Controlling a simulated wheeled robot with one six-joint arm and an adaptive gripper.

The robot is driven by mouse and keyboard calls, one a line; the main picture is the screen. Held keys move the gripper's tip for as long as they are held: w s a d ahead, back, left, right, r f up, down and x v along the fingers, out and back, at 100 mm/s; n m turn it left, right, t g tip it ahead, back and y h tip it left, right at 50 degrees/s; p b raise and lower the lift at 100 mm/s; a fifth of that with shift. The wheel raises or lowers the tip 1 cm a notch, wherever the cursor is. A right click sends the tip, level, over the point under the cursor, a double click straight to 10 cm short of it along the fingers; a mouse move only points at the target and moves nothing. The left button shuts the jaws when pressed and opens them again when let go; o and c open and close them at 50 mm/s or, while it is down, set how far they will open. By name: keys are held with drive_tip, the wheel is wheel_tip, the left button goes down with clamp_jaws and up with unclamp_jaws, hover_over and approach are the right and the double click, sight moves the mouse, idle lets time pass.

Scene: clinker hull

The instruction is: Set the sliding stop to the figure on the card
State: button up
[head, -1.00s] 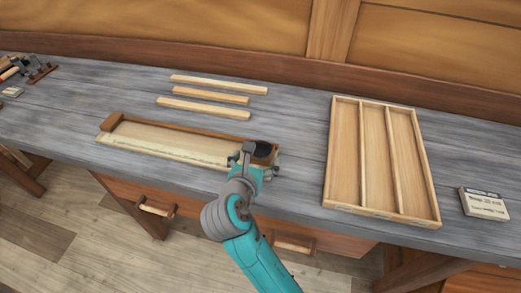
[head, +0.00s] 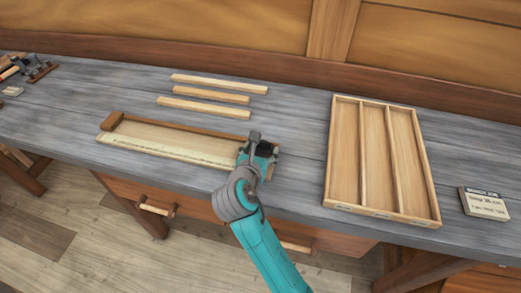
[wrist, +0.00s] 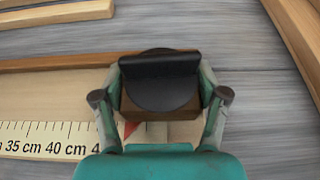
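The sliding stop (wrist: 160,100) is a brown block with a round black knob and raised bar. It sits near the right end of the long wooden jig (head: 170,146). In the wrist view the jig's scale (wrist: 45,140) shows 35 and 40 cm, then a partly hidden figure. A red pointer (wrist: 130,128) shows beside the stop, right of these figures. My gripper (wrist: 162,82) has one finger on each side of the knob; whether they press on it is unclear. The card (head: 484,203) stands at the far right, its figure too blurred to read surely.
Several-slot wooden tray (head: 431,200) lies right of the jig, with bare bench between. Three loose wood strips (head: 210,96) lie behind the jig. Tools (head: 40,72) lie at the far left. A drawer handle (head: 157,208) projects below the bench edge.

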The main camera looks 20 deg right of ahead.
sight(228, 138)
drive_tip(key=shift+c, duration=1.4)
drive_tip(key=w+a, duration=0.2)
drive_tip(key=a, duration=0.1)
drive_tip(key=w+a, duration=0.2)
drive_tip(key=a, duration=0.1)
drive_tip(key=w+a, duration=0.2)
drive_tip(key=shift+w+a, duration=0.25)
drive_tip(key=shift+a, duration=0.15)
drive_tip(key=o, duration=1.7)
drive_tip(key=shift+s+a, duration=0.1)
drive_tip(key=v, duration=1.1)
drive_tip(key=shift+s+a+r, duration=0.1)
drive_tip(key=shift+s+a, duration=0.15)
drive_tip(key=shift+s, duration=0.05)
